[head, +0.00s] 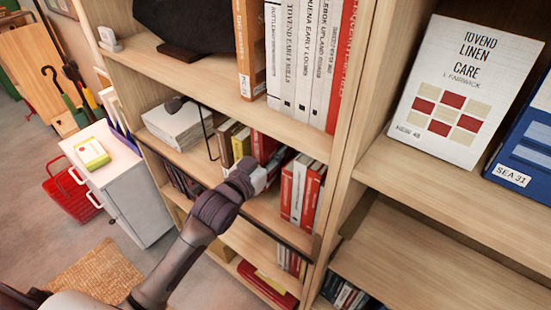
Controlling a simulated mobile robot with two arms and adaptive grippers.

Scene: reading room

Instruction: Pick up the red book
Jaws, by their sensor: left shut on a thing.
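My left gripper (268,174) reaches into the middle shelf of the bookcase. It is shut on a red book (279,160), of which a dark red part shows just beyond the fingers. The fingers hide much of this book, and its title cannot be read. Another red spine (264,146) stands just behind it, beside a yellow book (241,143). Several red and white books (301,190) stand upright to the right of the gripper on the same shelf. My right gripper is not in view.
The shelf board above (200,84) is close over my gripper. A thin black bookend (207,135) and a white paper stack (178,124) are to its left. A white cabinet (118,185) and red basket (70,197) stand at left. Open floor lies in front.

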